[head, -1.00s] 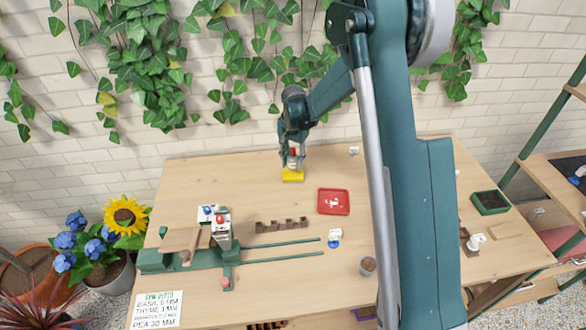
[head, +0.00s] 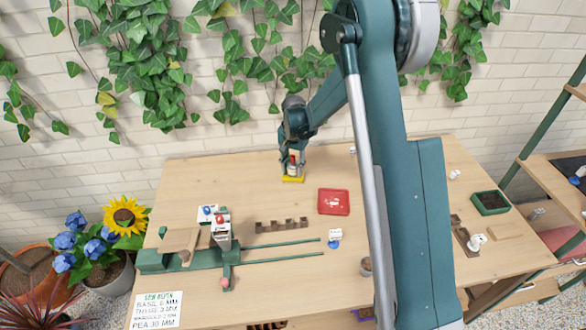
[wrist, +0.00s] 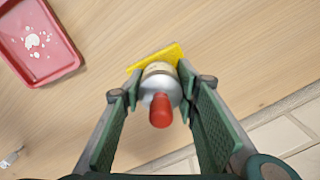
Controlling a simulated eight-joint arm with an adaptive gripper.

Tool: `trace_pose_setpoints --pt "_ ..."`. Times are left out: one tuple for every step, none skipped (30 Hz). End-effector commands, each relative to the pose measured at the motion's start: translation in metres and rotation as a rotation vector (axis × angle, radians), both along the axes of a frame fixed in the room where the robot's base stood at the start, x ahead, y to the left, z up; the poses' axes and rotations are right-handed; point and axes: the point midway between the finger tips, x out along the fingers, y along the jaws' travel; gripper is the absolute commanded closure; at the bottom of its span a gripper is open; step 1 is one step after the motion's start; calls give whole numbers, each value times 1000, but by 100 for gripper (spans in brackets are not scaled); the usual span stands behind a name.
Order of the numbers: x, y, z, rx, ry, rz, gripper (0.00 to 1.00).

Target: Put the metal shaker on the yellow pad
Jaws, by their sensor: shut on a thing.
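The metal shaker (wrist: 158,83) has a pale silvery body and a red top, and stands about upright between my fingers. In the head view the shaker (head: 292,171) shows just over the yellow pad (head: 293,180) at the back of the table. My gripper (head: 293,158) is shut on the shaker; in the wrist view the fingertips of my gripper (wrist: 161,88) lie on both sides of its body. The yellow pad (wrist: 173,53) shows partly behind the shaker, which hides the rest. I cannot tell whether the shaker's base touches it.
A red tray (head: 334,202) with white bits lies right of the pad. A brown notched rack (head: 282,224) and a green rail device (head: 165,261) are nearer the front. The brick wall (head: 225,145) is close behind. Bare wood surrounds the pad.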

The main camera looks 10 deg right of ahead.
Motion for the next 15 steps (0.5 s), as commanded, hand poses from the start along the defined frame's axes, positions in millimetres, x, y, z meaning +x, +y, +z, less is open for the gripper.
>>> trace_pose_setpoints --pt "0 0 -2 0 0 0 83" --pt "0 0 -2 0 0 0 83" --pt "0 0 -3 0 0 0 83" --pt "0 0 -4 0 0 0 83" --pt "0 0 -3 0 0 0 65" --pt "0 0 -3 0 0 0 60" --pt "0 0 -3 0 0 0 56" --pt "0 0 -3 0 0 0 54" --pt "0 0 -3 0 0 0 54" --pt "0 0 -3 0 0 0 54" --pt "0 0 -3 0 0 0 54" --pt "0 0 -3 0 0 0 54" --pt "0 0 -3 0 0 0 54" --pt "0 0 -3 0 0 0 54" --pt "0 0 -3 0 0 0 54"
